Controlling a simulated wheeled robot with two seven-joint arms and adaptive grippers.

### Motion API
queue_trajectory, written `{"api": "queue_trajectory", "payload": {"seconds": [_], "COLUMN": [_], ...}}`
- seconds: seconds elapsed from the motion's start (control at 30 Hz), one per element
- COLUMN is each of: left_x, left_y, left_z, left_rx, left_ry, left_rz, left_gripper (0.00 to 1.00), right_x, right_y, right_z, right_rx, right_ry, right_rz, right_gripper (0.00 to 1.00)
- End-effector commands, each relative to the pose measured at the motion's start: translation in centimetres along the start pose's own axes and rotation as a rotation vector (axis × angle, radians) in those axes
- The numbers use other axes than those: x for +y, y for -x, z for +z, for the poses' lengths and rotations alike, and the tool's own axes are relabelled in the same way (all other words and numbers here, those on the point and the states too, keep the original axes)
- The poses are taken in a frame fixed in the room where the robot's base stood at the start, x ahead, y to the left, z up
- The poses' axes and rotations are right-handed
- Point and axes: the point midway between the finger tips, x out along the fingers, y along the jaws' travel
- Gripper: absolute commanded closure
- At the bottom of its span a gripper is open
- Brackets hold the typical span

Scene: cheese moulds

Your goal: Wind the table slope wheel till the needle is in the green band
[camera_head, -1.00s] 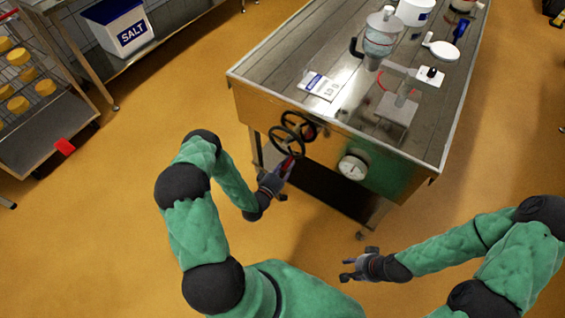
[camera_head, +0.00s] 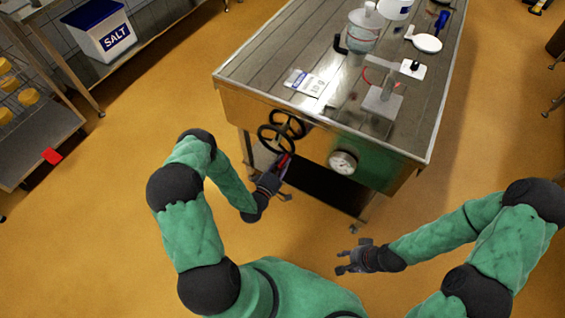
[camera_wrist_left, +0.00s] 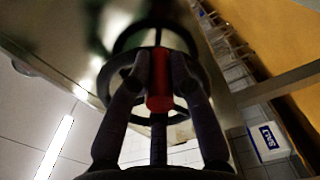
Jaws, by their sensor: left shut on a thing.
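The slope wheel is a dark spoked handwheel (camera_head: 272,140) on the front side of the table (camera_head: 225,105), with a second dark wheel (camera_head: 291,124) close behind it. A red handle (camera_wrist_left: 159,82) stands out from the wheel's rim. My left gripper (camera_head: 277,172) is shut on the red handle; the left wrist view shows a finger on each side of it. The round white gauge (camera_head: 343,162) is on the table's front, right of the wheels. Its needle and green band are too small to read. My right gripper (camera_head: 347,262) is open and empty, low in front of the table.
On the table top are a card (camera_head: 305,82), a clear vessel (camera_head: 362,35), a scale-like stand (camera_head: 382,101) and a white round dish (camera_head: 427,43). A salt box (camera_head: 101,30) and a cheese rack (camera_head: 40,125) stand at the left.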

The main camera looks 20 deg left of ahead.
Motion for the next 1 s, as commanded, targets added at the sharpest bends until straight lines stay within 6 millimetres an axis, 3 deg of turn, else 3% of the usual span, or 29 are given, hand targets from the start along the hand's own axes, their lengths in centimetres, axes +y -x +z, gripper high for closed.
{"api": "queue_trajectory", "payload": {"seconds": [0.23,0.27,0.3,0.33,0.73,0.87,1.0], "left_x": [0.1,0.1,0.1,0.1,0.0,-0.1,-0.1], "left_y": [-0.1,-0.1,-0.1,-0.1,0.4,1.9,4.6], "left_z": [0.0,0.0,0.0,0.0,-0.1,-0.1,-0.2], "left_rx": [-0.001,-0.001,0.0,0.0,0.001,0.003,0.005], "left_ry": [-0.003,-0.003,-0.003,-0.003,-0.002,0.0,0.0], "left_rz": [0.005,0.004,0.004,0.004,0.0,-0.001,-0.002], "left_gripper": [1.0,0.71,0.59,0.55,0.55,0.55,0.55], "right_x": [0.0,0.0,0.0,0.0,0.0,0.0,0.0], "right_y": [0.0,0.0,0.0,0.0,0.0,0.0,0.0], "right_z": [0.0,0.0,0.0,0.0,0.0,0.0,0.0], "right_rx": [0.0,0.0,0.0,0.0,0.0,0.0,0.0], "right_ry": [0.0,0.0,0.0,0.0,0.0,0.0,0.0], "right_rz": [0.0,0.0,0.0,0.0,0.0,0.0,0.0], "right_gripper": [0.6,0.6,0.6,0.6,0.6,0.6,0.6]}}
